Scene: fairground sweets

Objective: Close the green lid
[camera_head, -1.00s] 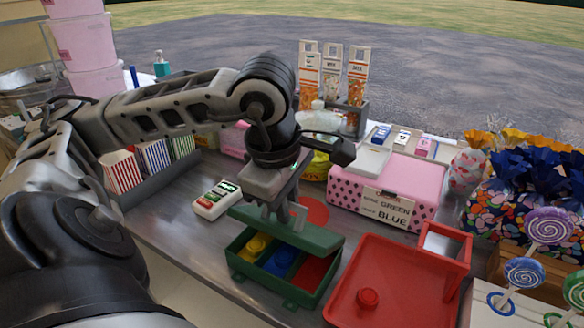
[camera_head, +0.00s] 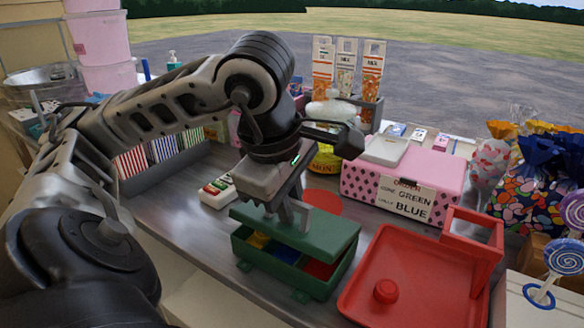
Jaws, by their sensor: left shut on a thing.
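The green lid (camera_head: 325,232) sits over the back part of the green box (camera_head: 317,287), so the box is only partly covered. Through the open front strip, yellow, blue and red compartments show inside. My left gripper (camera_head: 287,222) points down at the lid and is shut on a part of it near its middle; the exact grip point is partly hidden by the fingers. My right gripper is not in view.
A red tray (camera_head: 425,262) with a red knob (camera_head: 386,291) stands right of the box. A pink polka-dot box (camera_head: 447,181) with an order sign (camera_head: 404,199) is behind it. A button panel (camera_head: 217,192) lies left. Striped cartons (camera_head: 163,149) stand farther left.

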